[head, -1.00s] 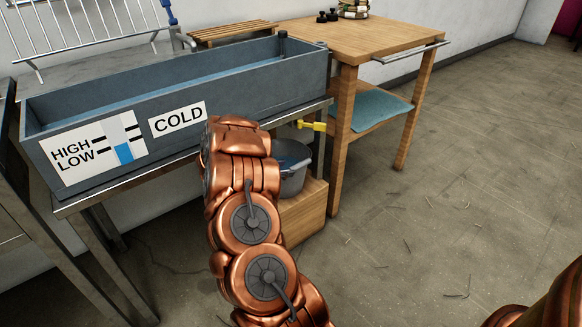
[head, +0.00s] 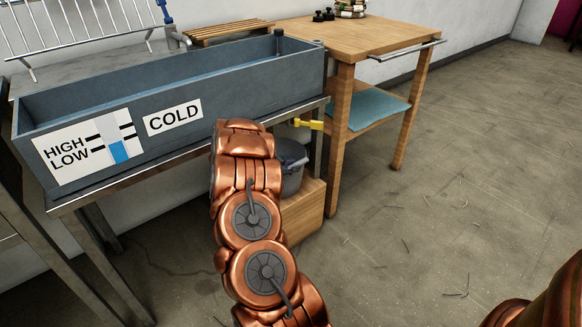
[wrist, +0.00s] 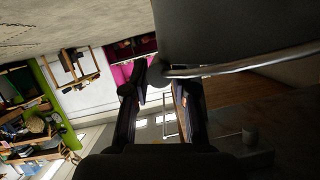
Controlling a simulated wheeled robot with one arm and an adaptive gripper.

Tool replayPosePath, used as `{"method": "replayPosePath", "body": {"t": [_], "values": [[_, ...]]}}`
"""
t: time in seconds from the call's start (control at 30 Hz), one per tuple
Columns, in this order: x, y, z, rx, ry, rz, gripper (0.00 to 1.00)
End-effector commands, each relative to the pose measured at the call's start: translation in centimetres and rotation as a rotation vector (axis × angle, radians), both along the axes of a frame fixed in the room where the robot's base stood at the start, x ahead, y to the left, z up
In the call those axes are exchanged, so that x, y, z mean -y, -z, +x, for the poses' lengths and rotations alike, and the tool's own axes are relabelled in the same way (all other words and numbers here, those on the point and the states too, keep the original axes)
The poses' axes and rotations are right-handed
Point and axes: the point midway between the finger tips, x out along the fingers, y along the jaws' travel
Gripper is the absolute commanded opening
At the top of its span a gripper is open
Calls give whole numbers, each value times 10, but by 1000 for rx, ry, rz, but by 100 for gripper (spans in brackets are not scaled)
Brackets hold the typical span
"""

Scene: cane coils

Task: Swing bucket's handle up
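The grey bucket (head: 291,181) stands on the low wooden box under the trough, partly hidden behind my copper arm in the head view. In the wrist view the bucket's dark wall (wrist: 240,28) fills the upper right. The thin metal handle (wrist: 245,65) crosses that wall, hanging down along the bucket's side, with one end near my fingertips. My gripper (wrist: 157,84) has its two dark fingers apart, with nothing seen clamped between them. It is close to the handle's end; whether it touches is unclear. In the head view the gripper is mostly hidden.
The blue-grey trough (head: 240,75) marked COLD stands above the bucket, with a yellow tap handle (head: 309,124) just over it. The wooden box (head: 305,208) supports the bucket. A wooden table (head: 345,42) stands to the right. The floor in front is open.

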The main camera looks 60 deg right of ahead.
Motion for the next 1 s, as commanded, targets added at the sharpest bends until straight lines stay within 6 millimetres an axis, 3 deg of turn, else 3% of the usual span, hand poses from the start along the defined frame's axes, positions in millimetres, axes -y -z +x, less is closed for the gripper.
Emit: {"method": "replayPosePath", "body": {"t": [0.2, 0.73, 1.0], "values": [[0, 0, 0, 0, 0, 0, 0], [0, -1, 0, 0, 0, 0, 0], [0, -14, 4, 1, -2, -1, 0]]}}
